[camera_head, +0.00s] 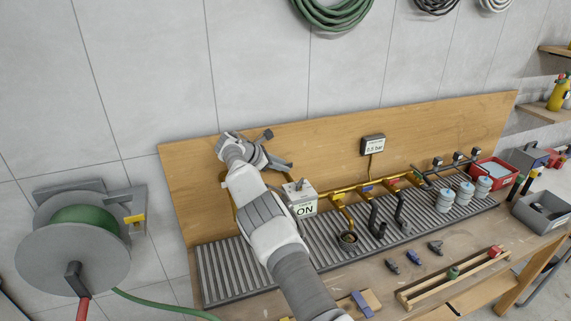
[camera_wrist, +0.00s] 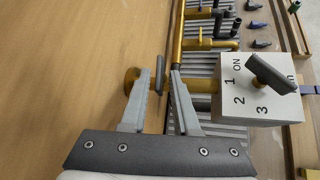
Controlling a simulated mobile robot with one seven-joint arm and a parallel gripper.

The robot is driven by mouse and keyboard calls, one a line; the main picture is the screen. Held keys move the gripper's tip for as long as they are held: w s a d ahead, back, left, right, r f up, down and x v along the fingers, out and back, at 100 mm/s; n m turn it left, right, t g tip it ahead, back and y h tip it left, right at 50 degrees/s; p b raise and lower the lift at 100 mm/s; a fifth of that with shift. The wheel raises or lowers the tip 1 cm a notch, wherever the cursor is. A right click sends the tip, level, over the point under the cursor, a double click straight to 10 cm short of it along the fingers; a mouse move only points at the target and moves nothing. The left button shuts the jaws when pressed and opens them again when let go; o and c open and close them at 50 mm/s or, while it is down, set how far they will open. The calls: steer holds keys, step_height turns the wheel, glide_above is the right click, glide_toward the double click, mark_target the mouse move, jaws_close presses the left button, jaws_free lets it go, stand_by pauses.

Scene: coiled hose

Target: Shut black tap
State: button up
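A black lever handle (camera_wrist: 160,74) shows in the wrist view between my fingertips, in front of the wooden board beside a brass fitting (camera_wrist: 131,80); it looks like the black tap. My gripper (camera_wrist: 160,76) is open, with one finger on each side of the handle. I cannot tell whether either finger touches it. In the head view my gripper (camera_head: 276,158) is at the board, left of a white box (camera_head: 299,200) marked ON, and my arm covers part of the piping.
The white box carries a dark knob (camera_wrist: 270,74) close to the right of my fingers. Brass pipes (camera_head: 378,187) with several taps run right along the wooden board (camera_head: 330,143). A ribbed drain tray (camera_head: 225,272) lies below. A hose reel (camera_head: 62,250) hangs at left.

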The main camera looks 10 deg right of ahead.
steer(key=shift+r+p, duration=0.95)
steer(key=shift+r, duration=2.55)
